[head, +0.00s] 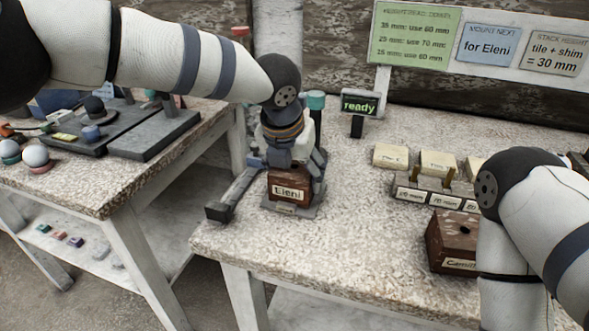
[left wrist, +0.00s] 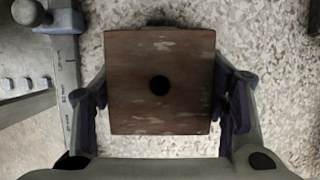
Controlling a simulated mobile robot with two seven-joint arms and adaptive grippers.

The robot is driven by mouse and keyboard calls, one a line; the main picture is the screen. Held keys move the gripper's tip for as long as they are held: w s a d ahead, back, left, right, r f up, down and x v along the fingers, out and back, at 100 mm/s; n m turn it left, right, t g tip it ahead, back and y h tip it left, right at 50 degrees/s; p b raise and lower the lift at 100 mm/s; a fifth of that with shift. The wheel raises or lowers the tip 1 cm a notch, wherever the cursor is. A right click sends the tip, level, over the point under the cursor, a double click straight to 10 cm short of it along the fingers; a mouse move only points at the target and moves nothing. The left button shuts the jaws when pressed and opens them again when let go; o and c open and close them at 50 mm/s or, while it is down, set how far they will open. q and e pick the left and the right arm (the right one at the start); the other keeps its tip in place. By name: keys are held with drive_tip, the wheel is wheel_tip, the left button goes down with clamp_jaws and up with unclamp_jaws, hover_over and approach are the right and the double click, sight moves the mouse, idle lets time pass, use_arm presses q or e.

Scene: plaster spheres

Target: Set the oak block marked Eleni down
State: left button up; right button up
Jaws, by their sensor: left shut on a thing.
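The oak block marked Eleni (head: 289,190) is reddish brown with a pale name label on its front. My left gripper (head: 290,165) points down with its fingers shut on the block's sides. The block is upright, at a grey base plate (head: 308,211) near the table's left edge; I cannot tell whether it touches the plate. In the left wrist view the block's top (left wrist: 132,62) shows a dark round hole in its middle, with a finger on either side. My right arm comes in from the right; its gripper is not in view.
A second brown block (head: 438,243) with a top hole stands at right, partly behind my right arm. A rack (head: 404,194) with pale labelled blocks is behind it. A small sign (head: 359,103) reads "ready". A grey bar (head: 232,196) lies left of the Eleni block. The front middle is clear.

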use_arm(q)
drive_tip(key=shift+f, duration=0.1)
drive_tip(key=o, duration=1.5)
drive_tip(key=shift+r, duration=2)
drive_tip(key=shift+f, duration=0.1)
